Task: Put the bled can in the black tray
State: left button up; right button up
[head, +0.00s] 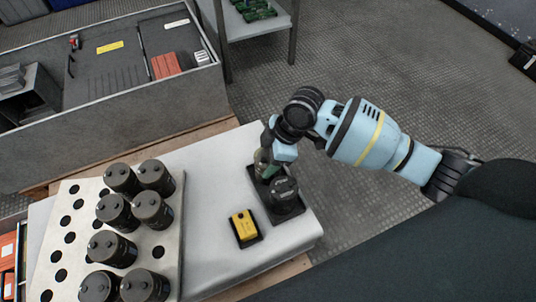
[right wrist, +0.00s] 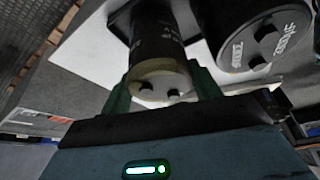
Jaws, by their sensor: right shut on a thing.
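My right gripper (head: 265,166) is shut on a dark can with a pale, two-terminal end, and this held can (right wrist: 157,50) shows between the green fingers in the right wrist view. In the head view the gripper hides most of it. The gripper is at the far end of the black tray (head: 281,218), at the right end of the white table. I cannot tell whether the held can touches the tray floor. Another dark can (head: 285,190) stands in the near part of the tray, and it also shows beside the held can in the right wrist view (right wrist: 245,35). My left gripper is not in view.
A yellow device (head: 244,225) on a dark base lies left of the tray. A perforated plate (head: 172,222) at the left carries several dark cans (head: 112,248). A grey bench (head: 120,110) stands behind. The white table between plate and tray is mostly clear.

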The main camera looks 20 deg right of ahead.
jog(key=shift+f, duration=0.1)
dwell(0.8)
jog(key=o, duration=1.4)
jog(key=shift+c, duration=0.2)
jog(key=shift+o, duration=0.5)
jog(key=shift+f, duration=0.1)
jog(key=p+v, duration=0.2)
jog(key=v, duration=0.6)
jog(key=shift+p, duration=0.35)
jog(key=shift+a, duration=0.1)
